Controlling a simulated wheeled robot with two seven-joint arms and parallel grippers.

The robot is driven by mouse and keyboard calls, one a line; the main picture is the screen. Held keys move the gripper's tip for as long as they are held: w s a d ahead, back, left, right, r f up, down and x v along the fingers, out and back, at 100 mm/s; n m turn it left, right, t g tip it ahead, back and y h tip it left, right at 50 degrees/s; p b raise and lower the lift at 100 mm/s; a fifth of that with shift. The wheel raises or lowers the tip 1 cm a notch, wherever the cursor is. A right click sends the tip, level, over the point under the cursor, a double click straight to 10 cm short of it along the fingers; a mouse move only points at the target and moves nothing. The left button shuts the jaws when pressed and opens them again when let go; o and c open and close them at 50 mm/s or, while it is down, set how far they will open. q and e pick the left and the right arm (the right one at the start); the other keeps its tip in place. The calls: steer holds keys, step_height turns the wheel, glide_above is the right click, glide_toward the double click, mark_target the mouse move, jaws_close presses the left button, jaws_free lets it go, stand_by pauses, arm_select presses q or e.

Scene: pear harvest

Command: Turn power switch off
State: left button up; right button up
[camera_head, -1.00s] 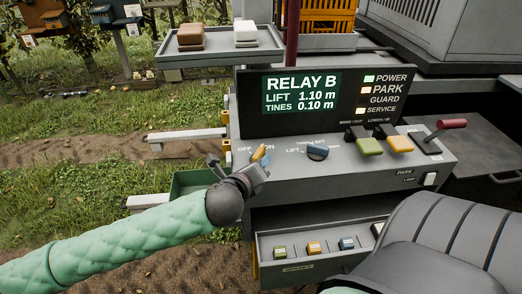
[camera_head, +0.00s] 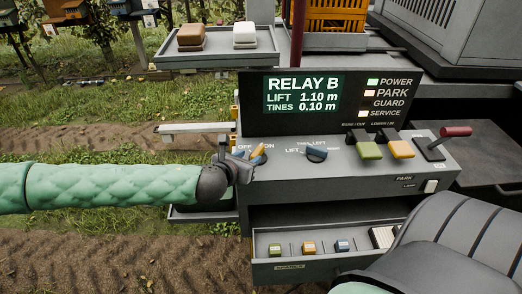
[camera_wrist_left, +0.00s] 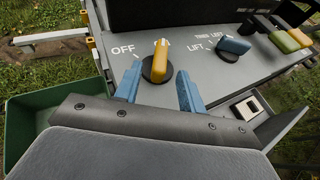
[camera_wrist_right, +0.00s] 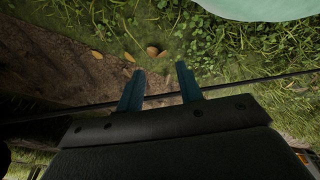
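The power switch is a yellow knob (camera_head: 259,154) on a dark round base on the grey console, beside the OFF and ON labels. In the left wrist view the knob (camera_wrist_left: 161,58) points up toward ON and partly covers that label. My left gripper (camera_head: 246,158) is at the knob, its arm level from the left. In the left wrist view its two blue fingers (camera_wrist_left: 159,72) are open, one on each side of the knob, with visible gaps. The POWER lamp (camera_head: 373,82) is lit green. My right gripper (camera_wrist_right: 160,71) is open and empty over soil and grass.
A blue LIFT knob (camera_head: 316,154) sits just right of the switch. Green (camera_head: 368,150) and yellow (camera_head: 401,149) levers and a red-handled lever (camera_head: 455,132) are farther right. A drawer (camera_head: 290,267) stands open below. A green bin (camera_wrist_left: 30,115) is left of the console.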

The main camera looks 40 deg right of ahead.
mark_target(254, 154)
arm_select(q)
steer(key=shift+w+d, duration=0.15)
steer(key=shift+d, duration=0.15)
steer(key=p+x, duration=0.2)
steer(key=x, duration=0.3)
steer(key=shift+d+f+p, duration=0.1)
steer(key=shift+d+p, duration=0.05)
steer(key=shift+p, duration=0.15)
steer(key=shift+w+d+f, duration=0.4)
steer(key=shift+d, duration=0.15)
arm_select(e)
steer(key=s+d+f, duration=0.2)
steer(key=s+f, duration=0.1)
steer(key=f, duration=0.1)
steer(key=shift+d+f, duration=0.2)
steer(key=shift+f, duration=0.2)
arm_select(q)
jaws_close()
arm_select(e)
steer(key=shift+d, duration=0.15)
